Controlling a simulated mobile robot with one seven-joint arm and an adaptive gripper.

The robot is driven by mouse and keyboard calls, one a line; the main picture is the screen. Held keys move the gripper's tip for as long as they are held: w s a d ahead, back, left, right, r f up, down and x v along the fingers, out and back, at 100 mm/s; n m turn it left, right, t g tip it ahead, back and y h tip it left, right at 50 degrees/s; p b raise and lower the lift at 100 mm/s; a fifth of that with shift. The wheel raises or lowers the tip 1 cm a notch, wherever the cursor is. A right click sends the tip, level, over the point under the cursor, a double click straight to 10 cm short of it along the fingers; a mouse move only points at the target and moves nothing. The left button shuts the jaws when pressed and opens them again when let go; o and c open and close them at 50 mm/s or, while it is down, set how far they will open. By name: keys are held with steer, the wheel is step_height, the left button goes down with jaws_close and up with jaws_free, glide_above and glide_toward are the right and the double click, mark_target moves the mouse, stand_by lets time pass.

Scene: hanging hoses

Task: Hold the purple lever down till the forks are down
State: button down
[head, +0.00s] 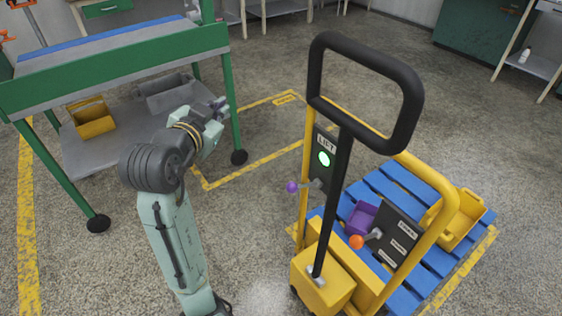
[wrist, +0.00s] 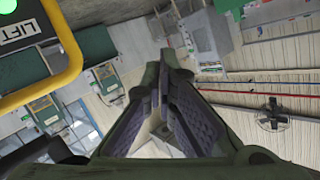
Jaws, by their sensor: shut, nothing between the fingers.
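The purple lever (head: 292,187) is a small purple knob on the left side of the LIFT panel (head: 322,160), which carries a lit green lamp (head: 324,158). The panel is on the yellow and black pallet truck (head: 320,282). The forks are hidden; a blue pallet (head: 400,190) lies behind the truck. My gripper (head: 220,104) is raised to the left of the lever, apart from it, and shut on nothing. In the wrist view my gripper (wrist: 172,75) points upward at the ceiling, with part of the LIFT panel (wrist: 22,30) at upper left. The purple lever does not show there.
A yellow bin (head: 461,220) and a purple box (head: 362,216) are on the pallet. A green-framed workbench (head: 120,62) stands close behind my arm. Floor between bench and truck is clear.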

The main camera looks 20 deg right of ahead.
steer(key=s+d+f+m+g+h+p, duration=0.1)
steer(key=s+d+f+m+g, duration=0.6)
steer(key=d, duration=0.5)
steer(key=s+f+g, duration=0.2)
steer(key=s+f, duration=0.1)
steer(key=shift+d+f, duration=0.1)
steer(key=shift+d, duration=0.05)
steer(key=b, duration=0.2)
glide_above(305, 185)
steer(key=s+a, duration=0.3)
step_height(305, 185, down, 9)
steer(key=shift+a+f, duration=0.1)
steer(key=shift+f, duration=0.35)
steer(key=shift+f, duration=0.15)
